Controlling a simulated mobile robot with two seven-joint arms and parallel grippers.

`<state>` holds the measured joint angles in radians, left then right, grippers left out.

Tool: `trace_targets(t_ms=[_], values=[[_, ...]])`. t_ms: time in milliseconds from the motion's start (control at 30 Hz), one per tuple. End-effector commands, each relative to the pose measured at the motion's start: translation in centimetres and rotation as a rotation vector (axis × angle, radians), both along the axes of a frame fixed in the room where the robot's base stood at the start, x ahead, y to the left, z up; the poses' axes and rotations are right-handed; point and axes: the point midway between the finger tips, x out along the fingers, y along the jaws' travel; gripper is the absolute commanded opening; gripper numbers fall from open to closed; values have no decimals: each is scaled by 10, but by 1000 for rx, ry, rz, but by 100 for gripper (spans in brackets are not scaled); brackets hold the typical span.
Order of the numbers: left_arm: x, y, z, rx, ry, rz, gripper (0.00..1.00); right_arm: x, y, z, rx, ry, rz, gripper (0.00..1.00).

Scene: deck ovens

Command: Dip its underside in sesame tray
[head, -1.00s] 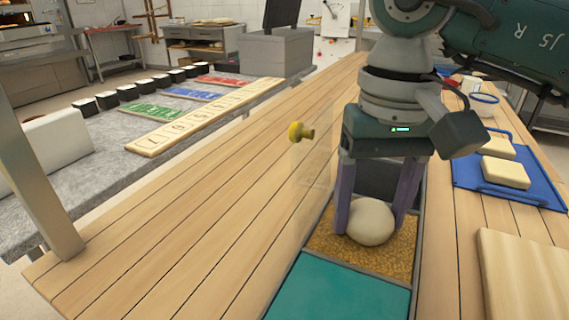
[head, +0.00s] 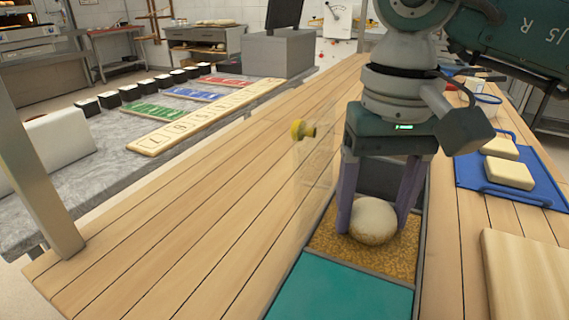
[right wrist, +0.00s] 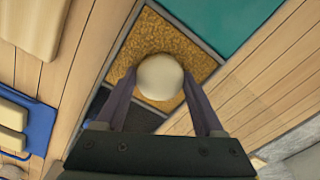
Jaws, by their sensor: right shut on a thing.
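A round pale dough ball (head: 374,221) is between the fingers of my right gripper (head: 378,215), which is shut on it. The ball sits at the sesame tray (head: 330,240), a golden grainy section; whether it touches the seeds is hard to tell. In the right wrist view the dough ball (right wrist: 160,77) shows between both fingertips, with the sesame tray (right wrist: 140,37) around it. My left gripper is not in view.
A teal section (head: 345,287) adjoins the tray in front, and a dark section (head: 378,178) lies behind. A blue tray (head: 531,191) with pale slabs and a wooden board (head: 525,275) are at right. The wooden counter at left is mostly clear.

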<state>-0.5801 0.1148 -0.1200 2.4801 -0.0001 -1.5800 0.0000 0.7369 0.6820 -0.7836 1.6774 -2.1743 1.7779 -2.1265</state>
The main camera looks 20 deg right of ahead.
Motion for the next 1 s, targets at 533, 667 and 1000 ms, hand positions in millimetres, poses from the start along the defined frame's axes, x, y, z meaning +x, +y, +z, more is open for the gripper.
trace_targets(t_ms=[533,667,1000], values=[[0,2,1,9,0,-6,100,-1,-1,0,-4,3,-3,13],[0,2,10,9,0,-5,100,0,-1,12,-4,0,-2,13],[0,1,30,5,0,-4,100,0,-1,44,-2,0,-1,13]])
